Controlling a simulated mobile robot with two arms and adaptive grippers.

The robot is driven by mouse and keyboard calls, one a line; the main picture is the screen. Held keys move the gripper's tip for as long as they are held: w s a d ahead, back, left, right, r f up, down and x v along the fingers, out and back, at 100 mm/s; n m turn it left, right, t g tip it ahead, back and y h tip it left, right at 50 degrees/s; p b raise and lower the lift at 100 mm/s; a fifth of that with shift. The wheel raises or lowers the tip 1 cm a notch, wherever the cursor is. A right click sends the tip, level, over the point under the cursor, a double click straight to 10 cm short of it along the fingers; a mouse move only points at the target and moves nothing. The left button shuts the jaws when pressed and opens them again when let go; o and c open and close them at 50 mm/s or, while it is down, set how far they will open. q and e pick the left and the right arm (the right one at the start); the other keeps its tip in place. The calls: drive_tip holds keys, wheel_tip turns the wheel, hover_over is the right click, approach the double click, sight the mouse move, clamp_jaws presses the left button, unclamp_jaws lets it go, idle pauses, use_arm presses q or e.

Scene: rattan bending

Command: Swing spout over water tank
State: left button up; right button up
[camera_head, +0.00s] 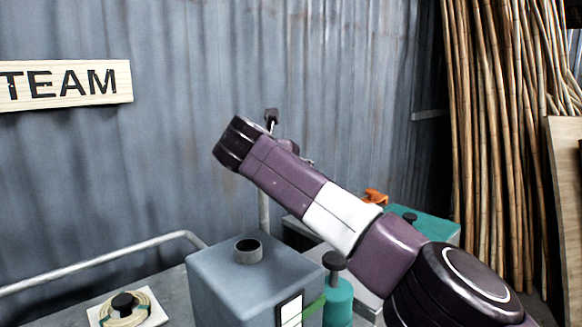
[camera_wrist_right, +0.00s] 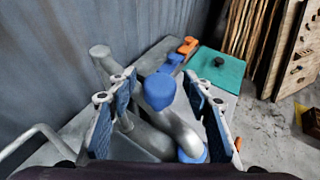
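A grey metal pipe with a rounded end (camera_wrist_right: 100,52), which looks like the spout, shows in the right wrist view. A blue knob or handle (camera_wrist_right: 160,92) stands at its middle. My right gripper (camera_wrist_right: 158,84) is open, with its blue-padded fingers apart on either side of the knob; I cannot tell whether they touch it. A grey-blue box (camera_head: 225,280) with a round opening (camera_head: 248,250) and a level gauge stands at the lower middle of the head view; it may be the water tank. My right arm hides the pipe there. My left gripper is not in view.
A long grey pipe (camera_head: 100,264) runs in from the left. A coil on a white plate (camera_head: 128,308) lies left of the box. A teal bottle (camera_head: 338,300) stands to its right. A teal-topped block (camera_wrist_right: 218,66) and an orange object (camera_wrist_right: 187,46) stand behind, near the corrugated wall.

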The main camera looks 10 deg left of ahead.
drive_tip(key=shift+s, duration=0.1)
drive_tip(key=v, duration=1.2)
